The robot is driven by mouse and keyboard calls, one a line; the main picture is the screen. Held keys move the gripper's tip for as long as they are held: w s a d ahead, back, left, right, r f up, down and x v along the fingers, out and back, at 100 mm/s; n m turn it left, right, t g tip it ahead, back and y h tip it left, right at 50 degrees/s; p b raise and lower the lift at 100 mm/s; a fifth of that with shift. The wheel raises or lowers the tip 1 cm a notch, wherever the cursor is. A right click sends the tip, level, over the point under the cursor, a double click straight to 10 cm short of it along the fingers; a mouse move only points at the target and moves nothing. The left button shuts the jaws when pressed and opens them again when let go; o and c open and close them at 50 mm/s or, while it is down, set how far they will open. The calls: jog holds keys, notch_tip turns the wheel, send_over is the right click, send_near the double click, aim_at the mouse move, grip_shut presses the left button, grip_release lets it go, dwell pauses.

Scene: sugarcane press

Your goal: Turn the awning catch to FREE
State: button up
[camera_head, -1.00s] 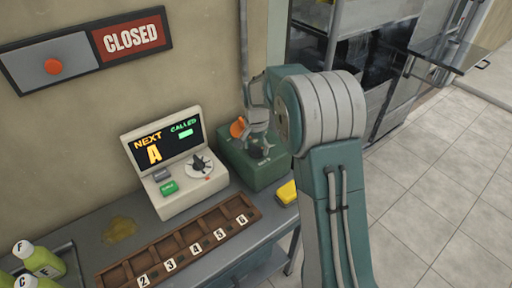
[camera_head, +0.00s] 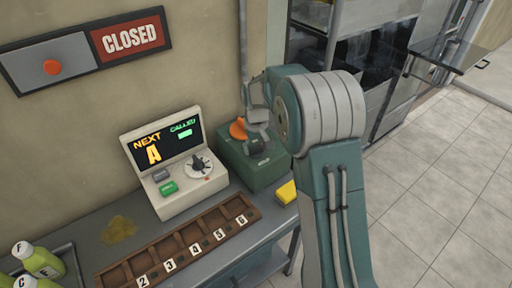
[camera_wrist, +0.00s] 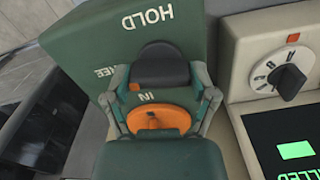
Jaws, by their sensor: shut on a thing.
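The awning catch appears to be a dark knob (camera_wrist: 160,66) on a green box (camera_head: 245,172), with HOLD printed beyond it in the wrist view. A partly covered label ending in "EE" is left of the knob. My gripper (camera_wrist: 164,80) is shut on the dark knob, one finger on each side. In the head view my gripper (camera_head: 258,138) is at the box's top, partly hidden by my arm. Which way the knob points is unclear.
Left of the box is a cream console (camera_head: 182,190) with a screen, a dial and buttons. A wooden numbered rack (camera_head: 122,274) lies in front on the table. A yellow block (camera_head: 286,192) is near the table's right end. A CLOSED sign (camera_head: 130,37) hangs on the wall.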

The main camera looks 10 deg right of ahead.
jog(key=shift+w+r+n, duration=0.1)
jog(key=shift+w+n, duration=0.1)
jog(key=shift+n, duration=1)
jog(key=o, duration=1)
jog(key=shift+a, duration=0.1)
notch_tip(320, 180, up, 12)
jog(key=shift+f, duration=0.15)
